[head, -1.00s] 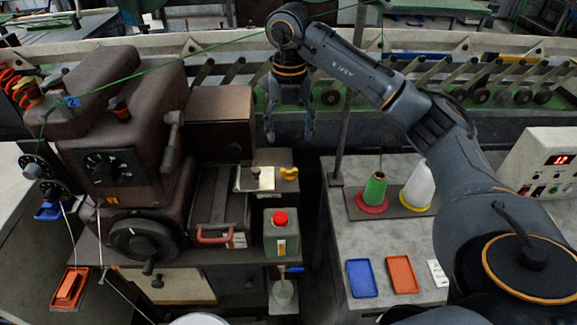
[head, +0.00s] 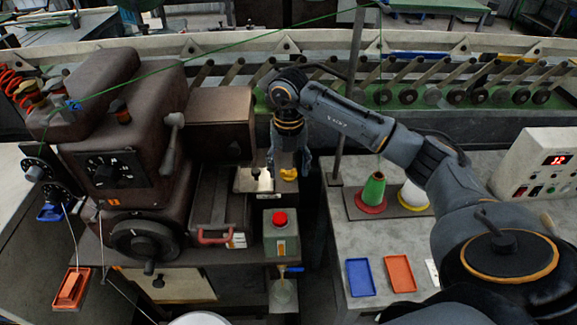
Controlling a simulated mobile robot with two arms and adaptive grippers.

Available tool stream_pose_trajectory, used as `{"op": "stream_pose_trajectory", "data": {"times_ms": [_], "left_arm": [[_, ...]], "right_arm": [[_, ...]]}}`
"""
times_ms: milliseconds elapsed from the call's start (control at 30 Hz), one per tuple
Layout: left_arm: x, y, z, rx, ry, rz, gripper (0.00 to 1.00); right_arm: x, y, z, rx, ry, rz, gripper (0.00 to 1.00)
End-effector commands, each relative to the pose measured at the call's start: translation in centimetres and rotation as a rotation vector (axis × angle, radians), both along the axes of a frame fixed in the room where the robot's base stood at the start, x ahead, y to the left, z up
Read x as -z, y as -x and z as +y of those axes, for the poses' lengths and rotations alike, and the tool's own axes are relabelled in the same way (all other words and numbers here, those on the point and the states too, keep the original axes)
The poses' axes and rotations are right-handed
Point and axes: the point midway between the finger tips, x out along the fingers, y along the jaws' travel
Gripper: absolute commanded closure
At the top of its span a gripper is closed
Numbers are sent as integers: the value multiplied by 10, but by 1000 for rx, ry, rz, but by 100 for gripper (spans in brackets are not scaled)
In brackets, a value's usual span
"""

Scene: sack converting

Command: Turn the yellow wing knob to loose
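The yellow wing knob (head: 289,174) sits on the dark housing beside a bright metal plate (head: 253,179), right of the brown sewing machine head. My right gripper (head: 288,168) points down right over the knob. Its two fingers are apart, one to the left of the knob and one to the right. I cannot tell whether either finger touches it. The wings of the knob show below and between the fingers. My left gripper is not in view.
A box with a red button (head: 280,218) stands just in front of the knob. The brown machine (head: 135,160) stands to the left. A vertical post (head: 345,110), a green thread cone (head: 374,188) and a white cone (head: 413,195) stand to the right.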

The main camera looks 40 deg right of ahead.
Motion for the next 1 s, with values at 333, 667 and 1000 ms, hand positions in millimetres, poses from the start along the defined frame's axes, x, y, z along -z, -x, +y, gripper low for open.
{"op": "stream_pose_trajectory", "data": {"times_ms": [333,667,1000], "left_arm": [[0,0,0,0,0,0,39],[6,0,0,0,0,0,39],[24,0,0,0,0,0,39]], "right_arm": [[0,0,0,-1,-1,1,90],[1,0,0,-73,0,1,90],[2,0,0,-336,1,1,90]]}}
